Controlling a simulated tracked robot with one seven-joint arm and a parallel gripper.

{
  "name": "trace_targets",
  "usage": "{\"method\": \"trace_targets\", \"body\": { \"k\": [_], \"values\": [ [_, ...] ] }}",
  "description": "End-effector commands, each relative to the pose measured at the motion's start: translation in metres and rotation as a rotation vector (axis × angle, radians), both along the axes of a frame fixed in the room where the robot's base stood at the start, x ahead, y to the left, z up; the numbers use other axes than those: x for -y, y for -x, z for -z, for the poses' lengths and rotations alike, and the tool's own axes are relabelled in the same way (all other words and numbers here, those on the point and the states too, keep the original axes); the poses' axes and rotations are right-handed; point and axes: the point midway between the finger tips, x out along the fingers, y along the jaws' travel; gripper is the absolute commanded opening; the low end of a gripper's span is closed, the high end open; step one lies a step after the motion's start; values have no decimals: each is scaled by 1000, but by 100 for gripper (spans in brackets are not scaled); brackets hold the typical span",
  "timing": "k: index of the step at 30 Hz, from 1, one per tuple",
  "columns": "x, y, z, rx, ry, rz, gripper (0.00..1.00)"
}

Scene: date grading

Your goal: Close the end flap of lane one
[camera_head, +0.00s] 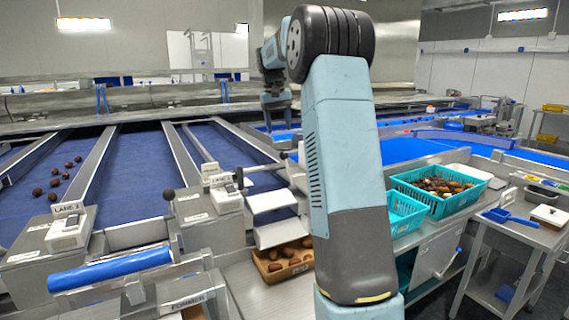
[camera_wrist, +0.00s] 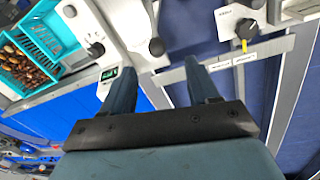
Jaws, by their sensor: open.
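My gripper (camera_head: 278,118) is far behind and right of the lane one box, in the air over the lanes. In the wrist view my gripper (camera_wrist: 160,66) is open, with nothing between its fingers. A black knob (camera_wrist: 157,46) shows beyond the fingertips.
Several dates (camera_head: 54,182) lie on the left belt. A blue roll (camera_head: 110,268) lies in front of the lane one box. A second control box (camera_head: 222,195), white chutes (camera_head: 272,201) and a carton of dates (camera_head: 268,278) stand mid-view. Teal crates (camera_head: 405,180) are at right.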

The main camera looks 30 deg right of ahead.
Motion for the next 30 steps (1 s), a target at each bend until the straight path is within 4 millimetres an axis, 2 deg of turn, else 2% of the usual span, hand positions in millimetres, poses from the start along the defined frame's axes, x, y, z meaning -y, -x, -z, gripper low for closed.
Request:
{"method": "trace_targets", "body": {
  "k": [4,11,30],
  "values": [
    [10,-9,7,-12,-3,10,60],
    [13,-10,22,-17,-4,12,60],
    [24,-7,126,-16,-4,12,60]
  ]
}}
